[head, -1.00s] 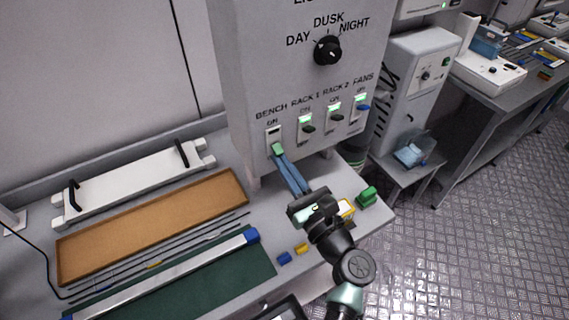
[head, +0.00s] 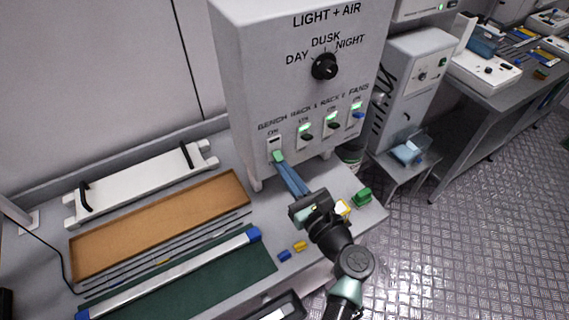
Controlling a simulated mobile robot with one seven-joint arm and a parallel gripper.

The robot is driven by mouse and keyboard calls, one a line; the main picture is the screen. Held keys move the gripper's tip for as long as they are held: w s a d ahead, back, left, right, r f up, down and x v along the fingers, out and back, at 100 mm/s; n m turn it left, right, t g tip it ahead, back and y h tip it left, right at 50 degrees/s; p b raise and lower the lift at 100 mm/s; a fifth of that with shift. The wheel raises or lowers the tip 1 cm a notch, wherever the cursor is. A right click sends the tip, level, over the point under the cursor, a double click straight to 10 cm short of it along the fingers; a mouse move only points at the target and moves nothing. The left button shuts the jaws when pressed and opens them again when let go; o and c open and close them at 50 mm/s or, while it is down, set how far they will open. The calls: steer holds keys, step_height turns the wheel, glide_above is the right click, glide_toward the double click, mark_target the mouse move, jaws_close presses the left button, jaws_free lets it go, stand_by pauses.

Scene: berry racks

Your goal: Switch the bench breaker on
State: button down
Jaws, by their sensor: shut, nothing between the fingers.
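The grey control box (head: 232,90) labelled LIGHT + AIR carries a row of breakers marked BENCH, RACK 1, RACK 2 and FANS. The bench breaker (head: 275,143) is at the left end, and its window is unlit. My gripper (head: 279,160) is shut, its blue fingers reaching up to the bench breaker's lower part. Green at the fingertips touches or overlaps the breaker; the toggle itself is hidden there. The rack 1 breaker (head: 306,136), rack 2 breaker (head: 332,125) and fans breaker (head: 357,115) show green lit windows.
A black dial (head: 324,66) sits above the breakers. On the bench below lie a cork tray (head: 160,222), a white rack with black handles (head: 135,180), a green block (head: 362,195) and small blue and yellow pieces. A side table stands right.

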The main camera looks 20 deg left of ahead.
mark_target(279, 157)
steer(key=shift+s+d+r+g+h+p, duration=0.1)
steer(key=shift+r+g+h+p, duration=0.25)
steer(key=shift+p, duration=1.3)
steer(key=r+p, duration=0.1)
steer(key=p, duration=0.3)
steer(key=r+g+h+p, duration=0.1)
steer(key=p, duration=0.3)
steer(key=shift+s+d+r+h, duration=0.1)
steer(key=shift+s+d+h, duration=0.05)
steer(key=shift+d+h, duration=0.1)
steer(key=shift+f, duration=0.2)
